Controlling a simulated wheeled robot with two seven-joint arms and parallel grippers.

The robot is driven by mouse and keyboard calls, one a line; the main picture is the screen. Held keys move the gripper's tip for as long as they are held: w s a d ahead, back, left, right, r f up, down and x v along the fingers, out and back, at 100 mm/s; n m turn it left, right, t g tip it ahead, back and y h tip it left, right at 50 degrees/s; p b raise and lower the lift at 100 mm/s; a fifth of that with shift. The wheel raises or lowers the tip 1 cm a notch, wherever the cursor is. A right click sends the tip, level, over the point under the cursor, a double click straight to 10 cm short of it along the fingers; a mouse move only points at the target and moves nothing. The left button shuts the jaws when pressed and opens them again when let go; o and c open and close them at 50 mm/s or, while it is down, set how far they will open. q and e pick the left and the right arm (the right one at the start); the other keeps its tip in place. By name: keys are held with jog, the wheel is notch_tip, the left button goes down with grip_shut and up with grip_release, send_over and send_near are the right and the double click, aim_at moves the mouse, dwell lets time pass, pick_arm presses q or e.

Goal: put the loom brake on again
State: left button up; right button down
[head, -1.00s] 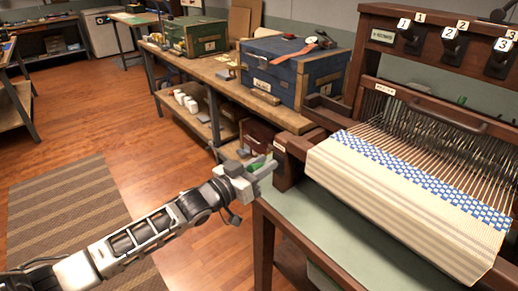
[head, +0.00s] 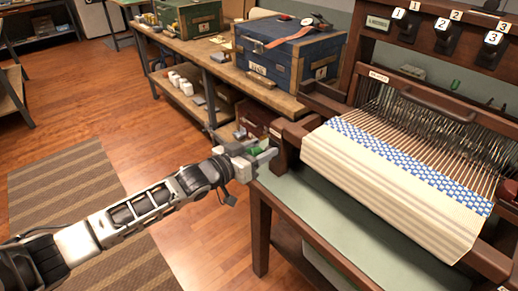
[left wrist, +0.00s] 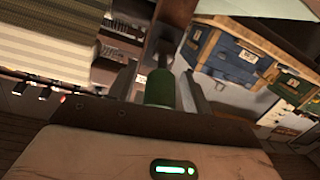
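The loom (head: 398,190) stands at the right in the head view, with blue-and-white cloth on its front beam. My left gripper (head: 264,154) is at the loom's left front post (head: 286,152). A green grip (head: 262,146), which looks like the brake handle, sits between its fingers. In the left wrist view the green handle (left wrist: 160,88) stands between the two fingers (left wrist: 160,92), with narrow gaps at each side. The fingers look open around it. The rest of the brake is hidden by the gripper and post. My right gripper is not in view.
A blue chest (head: 288,52) and a green chest (head: 186,20) stand on a wooden bench (head: 225,75) behind. A pale green tabletop (head: 310,212) lies below the loom. A striped mat (head: 65,195) lies on open floor at the left.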

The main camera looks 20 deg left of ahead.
pick_arm(q)
jog(key=v, duration=1.6)
jog(key=shift+d+f, duration=0.1)
jog(key=shift+f, duration=0.05)
dwell(0.4)
jog(key=s+d+f+g+y, duration=0.1)
jog(key=s+d+f, duration=0.2)
jog(key=f, duration=0.3)
jog(key=s+d+f+n+g+y, duration=0.1)
jog(key=s+d+f+g+y, duration=0.1)
jog(key=s+f, duration=0.3)
jog(key=s+d+f+g+y, duration=0.1)
jog(key=s+d+f+y, duration=0.1)
jog(key=s+d+f, duration=0.3)
notch_tip(320, 180, down, 2)
jog(key=shift+f, duration=0.1)
jog(key=shift+s, duration=0.1)
